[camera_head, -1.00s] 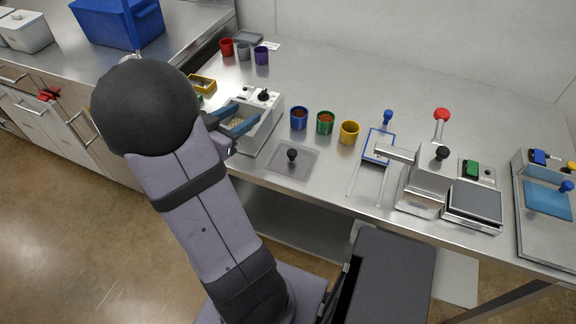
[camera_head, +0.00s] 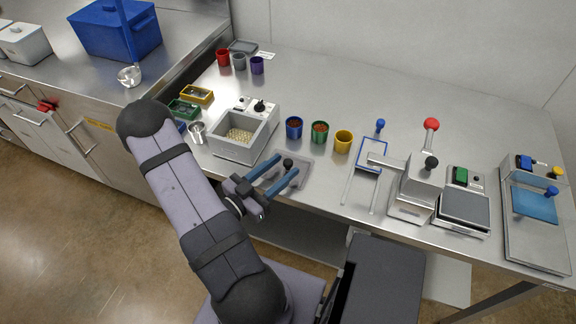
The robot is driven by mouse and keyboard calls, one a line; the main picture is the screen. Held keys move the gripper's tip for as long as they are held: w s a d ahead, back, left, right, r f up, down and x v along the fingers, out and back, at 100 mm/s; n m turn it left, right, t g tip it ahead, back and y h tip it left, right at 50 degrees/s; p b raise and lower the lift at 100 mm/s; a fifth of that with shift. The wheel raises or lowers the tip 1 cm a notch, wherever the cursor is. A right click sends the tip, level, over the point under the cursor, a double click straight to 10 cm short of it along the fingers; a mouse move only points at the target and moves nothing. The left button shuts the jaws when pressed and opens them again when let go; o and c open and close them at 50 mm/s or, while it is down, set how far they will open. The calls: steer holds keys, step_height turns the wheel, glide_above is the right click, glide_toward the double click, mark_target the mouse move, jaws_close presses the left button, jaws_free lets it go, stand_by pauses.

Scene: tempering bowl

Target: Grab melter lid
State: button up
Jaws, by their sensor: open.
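The melter (camera_head: 238,141) is a grey box with an open well of pale pieces and a dark knob on its back panel. The lid (camera_head: 295,173), a flat grey plate with a round black knob (camera_head: 288,163), lies on the table at the melter's front right. My gripper (camera_head: 286,176) is open, its two blue fingers reaching over the lid on either side of the knob. The fingers hide part of the lid. I cannot tell whether they touch the knob.
A small metal cup (camera_head: 196,132) stands left of the melter. A press with a red knob (camera_head: 431,124) stands further right. The table behind the cups is clear.

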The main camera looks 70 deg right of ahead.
mark_target(297, 160)
steer(key=shift+w+p+x, duration=0.1)
steer(key=shift+p+x, duration=0.5)
steer(key=shift+x, duration=1.25)
steer(key=shift+w+p+x, duration=0.15)
steer(key=shift+p+x, duration=0.4)
steer(key=shift+x, duration=1.3)
steer(key=shift+f, duration=0.1)
steer(key=shift+c, duration=0.3)
jaws_close()
steer(key=shift+r, duration=0.25)
step_height(297, 160, up, 9)
steer(key=shift+r, duration=0.25)
